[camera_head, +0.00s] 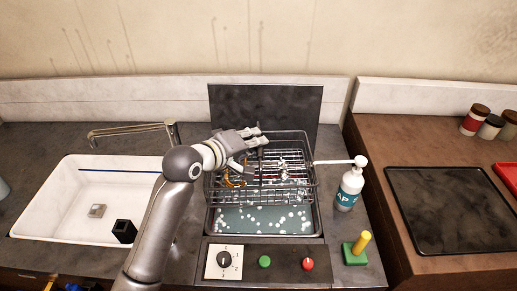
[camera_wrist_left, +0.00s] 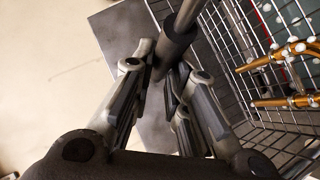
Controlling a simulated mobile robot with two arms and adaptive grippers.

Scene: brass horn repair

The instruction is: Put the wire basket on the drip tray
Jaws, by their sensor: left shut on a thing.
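The wire basket (camera_head: 300,192) is a dark mesh basket with brass parts (camera_head: 233,181) in it, over the open tank. My left gripper (camera_head: 257,138) is at its far side. In the left wrist view, that gripper (camera_wrist_left: 168,82) is shut on the dark grip of the basket's bar handle, and the mesh (camera_wrist_left: 222,50) lies to the right. The basket appears raised above the tank's liquid, but the gap is hard to judge. A flat black tray, apparently the drip tray (camera_head: 447,212), lies bare on the brown counter at the right. My right gripper is not in view.
The tank (camera_head: 262,222) holds foamy liquid, with a dark upright lid (camera_head: 265,108) behind. Jars (camera_head: 475,119) and a red tray (camera_head: 508,178) sit right; a sink (camera_head: 70,200) is left.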

